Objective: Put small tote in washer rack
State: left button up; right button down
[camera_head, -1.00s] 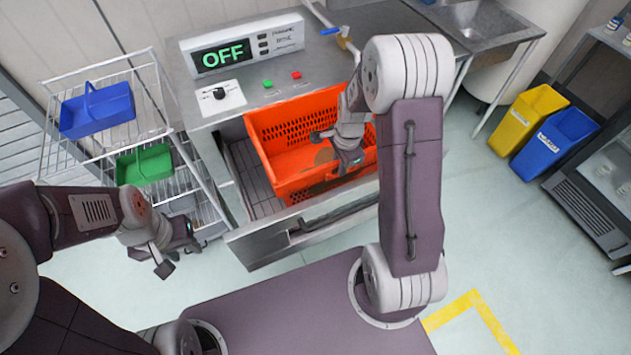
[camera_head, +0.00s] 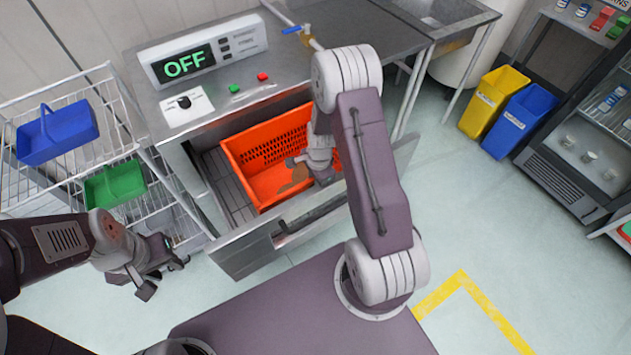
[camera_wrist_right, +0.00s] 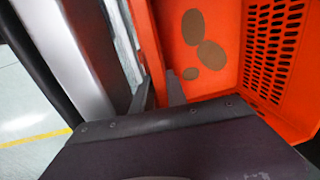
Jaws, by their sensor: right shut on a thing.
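The orange tote (camera_head: 255,150) has perforated walls and brown stains on its inner floor. It sits low inside the open washer bay, within the washer rack (camera_head: 226,188), whose grey grid shows left of it. Whether it rests fully on the rack is hidden. My right gripper (camera_head: 322,178) is at the tote's right side, mostly behind my forearm. In the right wrist view my right gripper (camera_wrist_right: 160,92) is shut on the wall of the tote (camera_wrist_right: 225,45), with stains visible beside the fingers. My left gripper (camera_head: 167,272) is open and empty, left of the washer.
The washer's pulled-out front panel (camera_head: 290,232) stands before the tote. The control box (camera_head: 205,50) reads OFF. A wire shelf (camera_head: 75,100) at left holds a blue basket (camera_head: 57,135) and a green basket (camera_head: 115,184). Yellow (camera_head: 493,100) and blue (camera_head: 518,120) bins stand right. Floor between is clear.

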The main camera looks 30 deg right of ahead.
jog(key=shift+f, duration=0.1)
jog(key=c, duration=1.6)
grip_release()
jog(key=s+a+r+n, duration=0.1)
jog(key=r+n, duration=0.1)
jog(key=r, duration=0.2)
jog(key=s+a+r+n, duration=0.1)
jog(key=s+r+n, duration=0.1)
jog(key=r, duration=0.3)
jog(key=s+a+r+n+p, duration=0.1)
jog(key=s+r+n, duration=0.1)
jog(key=r, duration=0.3)
jog(key=shift+a+r, duration=0.2)
jog(key=shift+a, duration=0.05)
jog(key=s+a+r+n, duration=0.2)
jog(key=s+a+n, duration=0.2)
jog(key=s+n, duration=0.3)
jog(key=shift+s+n, duration=0.35)
jog(key=shift+n, duration=1.65)
